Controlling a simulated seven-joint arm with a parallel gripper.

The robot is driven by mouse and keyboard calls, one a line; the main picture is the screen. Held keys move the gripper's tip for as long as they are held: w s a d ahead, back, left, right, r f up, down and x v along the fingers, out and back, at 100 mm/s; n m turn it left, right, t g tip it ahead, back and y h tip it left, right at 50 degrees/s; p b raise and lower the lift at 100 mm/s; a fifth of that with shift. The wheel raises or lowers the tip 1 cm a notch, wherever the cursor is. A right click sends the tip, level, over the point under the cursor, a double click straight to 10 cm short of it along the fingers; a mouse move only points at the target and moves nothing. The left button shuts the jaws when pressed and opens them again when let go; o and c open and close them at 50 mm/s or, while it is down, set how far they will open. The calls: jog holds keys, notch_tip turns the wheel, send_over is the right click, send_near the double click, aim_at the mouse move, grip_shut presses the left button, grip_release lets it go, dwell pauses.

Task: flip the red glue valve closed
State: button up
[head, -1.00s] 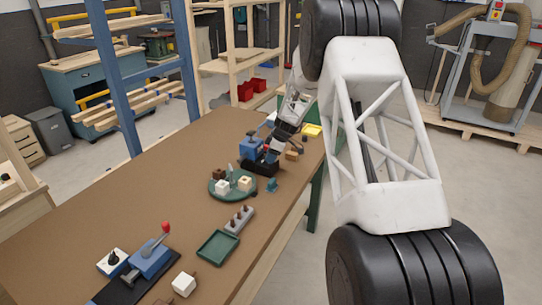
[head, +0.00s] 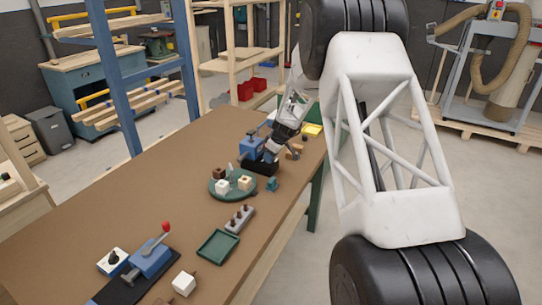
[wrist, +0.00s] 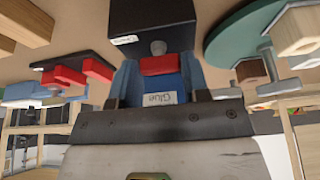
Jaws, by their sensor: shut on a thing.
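The red valve piece (wrist: 165,65) is close ahead in the wrist view, in front of a black block (wrist: 150,30) and above a blue part with a label that reads "Glue" (wrist: 160,98). My gripper (wrist: 160,72) reaches in around the red piece and is shut on it. The fingertips are hard to separate from the blue parts. In the head view my gripper (head: 268,154) is down at the blue station (head: 250,146) on its black base (head: 258,168), at the far end of the table. My arm hides the valve there.
A round green tray (head: 221,197) with small blocks stands just in front of the station. A small teal piece (head: 271,184) and a yellow item (head: 312,130) lie nearby. A blue fixture with a red-knobbed lever (head: 152,258) is at the near end. The table's left middle is clear.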

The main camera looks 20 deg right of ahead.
jog(key=o, duration=0.9)
jog(key=shift+r, duration=0.15)
jog(key=v, duration=0.7)
jog(key=shift+s+d+r, duration=0.1)
jog(key=shift+d+r, duration=0.05)
jog(key=shift+r, duration=0.05)
